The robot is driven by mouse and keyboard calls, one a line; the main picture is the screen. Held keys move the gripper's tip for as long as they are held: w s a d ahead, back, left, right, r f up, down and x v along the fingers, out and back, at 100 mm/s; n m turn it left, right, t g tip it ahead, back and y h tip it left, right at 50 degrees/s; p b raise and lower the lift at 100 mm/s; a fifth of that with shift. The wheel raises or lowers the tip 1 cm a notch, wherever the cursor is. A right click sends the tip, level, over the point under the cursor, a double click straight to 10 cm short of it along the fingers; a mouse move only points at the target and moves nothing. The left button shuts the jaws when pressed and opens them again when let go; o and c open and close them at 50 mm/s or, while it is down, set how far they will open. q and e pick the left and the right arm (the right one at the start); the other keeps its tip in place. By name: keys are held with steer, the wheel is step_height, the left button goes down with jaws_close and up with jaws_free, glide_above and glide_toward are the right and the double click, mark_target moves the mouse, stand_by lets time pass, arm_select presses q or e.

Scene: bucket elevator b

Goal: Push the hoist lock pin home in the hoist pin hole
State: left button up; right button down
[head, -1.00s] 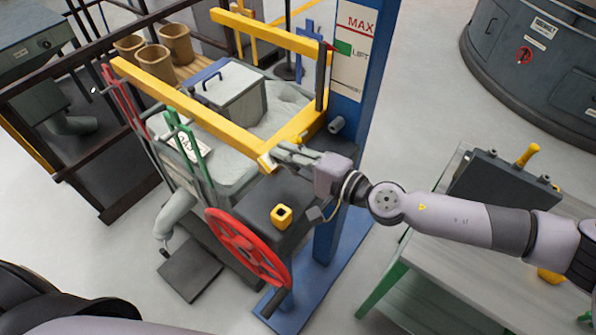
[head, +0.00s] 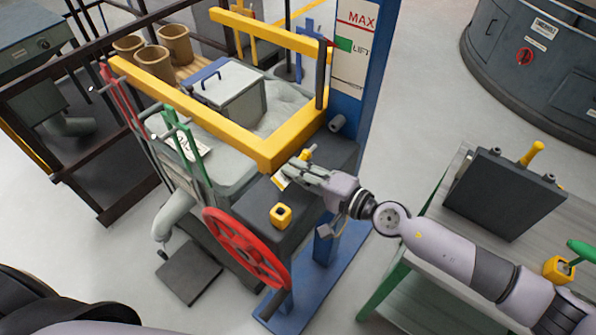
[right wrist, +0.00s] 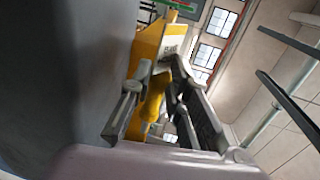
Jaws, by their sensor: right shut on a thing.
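My right gripper (head: 296,170) is at the near corner of the yellow frame (head: 268,160). It is shut on a yellow handle, which I take for the hoist lock pin (head: 307,155). In the right wrist view, the yellow handle (right wrist: 152,102) shows between the fingers (right wrist: 160,115), in front of a yellow part with a white label (right wrist: 170,40). The pin's shank is hidden, so I cannot tell how deep it sits. I cannot make out the hoist pin hole for certain. My left gripper is out of view.
A yellow block with a dark opening (head: 281,216) stands on the dark ledge, above the red handwheel (head: 245,247). A blue post (head: 355,115) rises behind my gripper. The table (head: 440,265) at right bears a dark box (head: 505,195) and another yellow block (head: 558,269).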

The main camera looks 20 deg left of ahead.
steer(key=shift+r+p, duration=0.25)
steer(key=shift+p, duration=0.05)
steer(key=shift+w+d+f+b, duration=0.15)
steer(key=shift+w+f+b, duration=0.05)
steer(key=shift+f+b, duration=0.15)
steer(key=w+b, duration=0.1)
steer(key=b, duration=0.1)
steer(key=w+d+b, duration=0.1)
steer(key=w, duration=0.1)
steer(key=shift+d+f+b, duration=0.1)
steer(key=shift+b, duration=0.25)
steer(key=shift+w+d+b, duration=0.2)
steer(key=shift+w+b, duration=0.35)
steer(key=shift+b, duration=0.05)
steer(key=shift+w+d+r+b, duration=0.2)
steer(key=shift+w+r+b, duration=0.05)
steer(key=shift+w+b, duration=0.2)
steer(key=shift+b, duration=0.35)
steer(key=shift+w+d+b, duration=0.35)
steer(key=shift+w+b, duration=0.5)
steer(key=shift+b, duration=0.6)
steer(key=shift+w+d+b, duration=0.35)
steer(key=shift+w+b, duration=0.5)
steer(key=shift+b, duration=0.55)
steer(key=shift+w+d+b, duration=0.2)
steer(key=shift+w+b, duration=0.25)
steer(key=shift+b, duration=0.4)
